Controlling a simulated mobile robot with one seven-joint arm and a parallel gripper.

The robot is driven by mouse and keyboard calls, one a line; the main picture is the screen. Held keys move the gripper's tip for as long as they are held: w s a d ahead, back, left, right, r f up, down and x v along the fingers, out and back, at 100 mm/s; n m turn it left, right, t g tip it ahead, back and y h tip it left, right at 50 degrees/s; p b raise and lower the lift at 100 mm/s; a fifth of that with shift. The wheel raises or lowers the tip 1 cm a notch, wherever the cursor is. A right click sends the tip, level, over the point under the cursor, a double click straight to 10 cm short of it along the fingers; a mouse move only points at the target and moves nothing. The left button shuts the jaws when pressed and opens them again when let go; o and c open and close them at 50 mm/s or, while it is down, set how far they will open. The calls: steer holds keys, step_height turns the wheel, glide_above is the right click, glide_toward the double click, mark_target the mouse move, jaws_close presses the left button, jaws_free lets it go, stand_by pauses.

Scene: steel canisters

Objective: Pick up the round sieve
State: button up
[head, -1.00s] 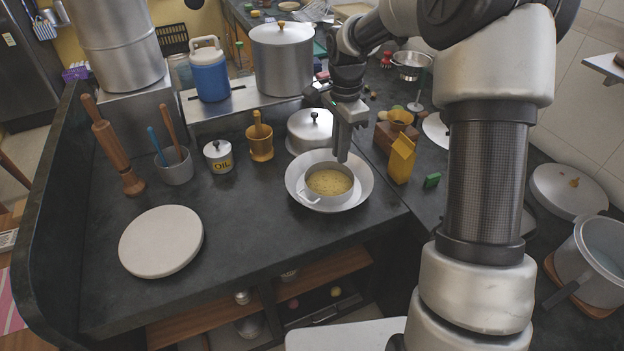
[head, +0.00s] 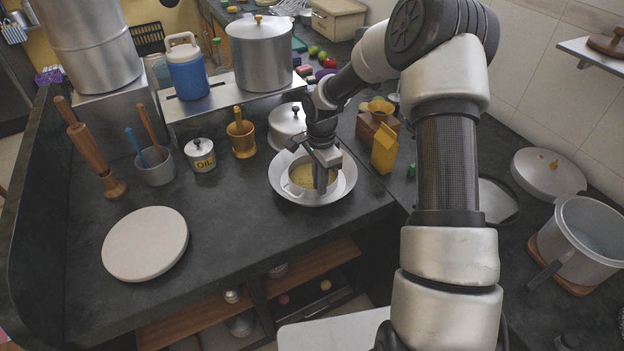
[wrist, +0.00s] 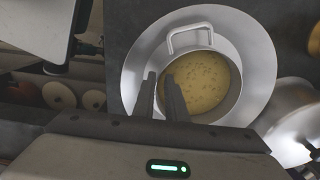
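The round sieve (head: 301,176) has a metal rim and a yellowish, speckled inside. It sits in a wide pale bowl (head: 281,185) near the front right of the dark counter. In the wrist view the sieve (wrist: 208,85) shows a loop handle at its top, and the bowl (wrist: 255,45) surrounds it. My gripper (head: 322,189) is down at the sieve's right side in the head view. In the wrist view its two fingers (wrist: 161,98) are apart, close to the sieve's rim, with a narrow gap between them. Whether they touch the rim cannot be told.
A lidded pot (head: 284,122) stands close behind the bowl, with a brass mortar (head: 241,141) to the left. A yellow carton (head: 385,150) stands to the right. A pale round board (head: 145,243) lies front left. The counter between board and bowl is clear.

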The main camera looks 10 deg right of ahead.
steer(key=shift+f, duration=1.35)
jaws_close()
steer(key=shift+w+r, duration=0.1)
steer(key=shift+r, duration=0.05)
